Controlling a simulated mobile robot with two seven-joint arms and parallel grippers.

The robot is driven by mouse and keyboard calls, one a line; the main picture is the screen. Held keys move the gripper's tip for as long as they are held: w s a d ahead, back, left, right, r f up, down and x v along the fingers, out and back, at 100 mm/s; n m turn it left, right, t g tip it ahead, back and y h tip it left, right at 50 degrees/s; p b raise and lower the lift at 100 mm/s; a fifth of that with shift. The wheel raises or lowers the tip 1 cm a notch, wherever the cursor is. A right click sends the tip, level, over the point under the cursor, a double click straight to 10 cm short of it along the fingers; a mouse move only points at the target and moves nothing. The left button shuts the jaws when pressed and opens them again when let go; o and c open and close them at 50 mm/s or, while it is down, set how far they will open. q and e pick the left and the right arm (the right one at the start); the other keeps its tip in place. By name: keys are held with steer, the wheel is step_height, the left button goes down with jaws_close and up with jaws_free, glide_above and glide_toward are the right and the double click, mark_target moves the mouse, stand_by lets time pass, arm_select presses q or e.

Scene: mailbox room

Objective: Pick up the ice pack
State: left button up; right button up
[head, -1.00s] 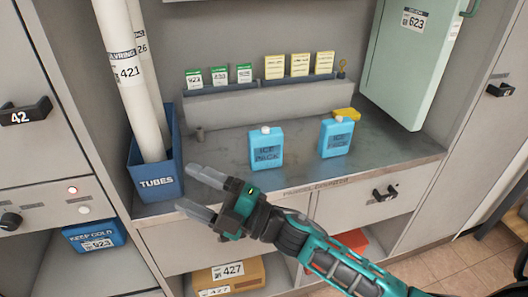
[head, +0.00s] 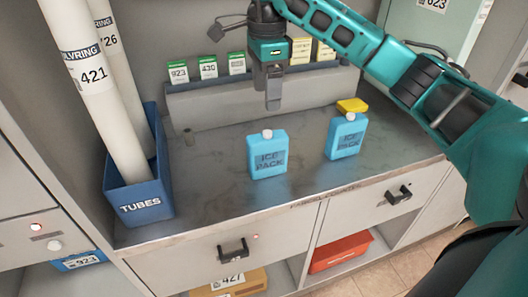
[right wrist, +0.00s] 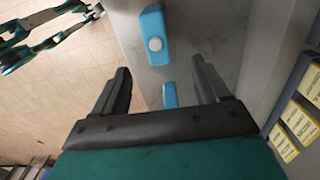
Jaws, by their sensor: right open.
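Two blue ice packs with white caps stand upright on the grey counter (head: 218,205). The left ice pack (head: 267,158) is near the counter's middle; the right ice pack (head: 345,138) stands farther right, beside a yellow item. My right gripper (head: 273,100) points down above and behind the left ice pack, apart from it. In the right wrist view my right gripper (right wrist: 162,85) is open and empty. One ice pack (right wrist: 153,35) shows beyond the fingertips, and part of another ice pack (right wrist: 170,95) shows between the fingers.
A blue bin (head: 140,200) labelled TUBES holds tall white tubes at the left. A ledge (head: 200,103) with green and yellow cards runs along the back. A yellow item (head: 352,105) sits behind the right ice pack.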

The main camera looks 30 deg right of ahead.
mark_target(267, 132)
step_height(267, 132, down, 7)
steer(key=shift+s+f, duration=0.1)
steer(key=shift+f, duration=0.05)
steer(key=f, duration=0.5)
steer(key=shift+s, duration=0.3)
jaws_close()
stand_by(0.4)
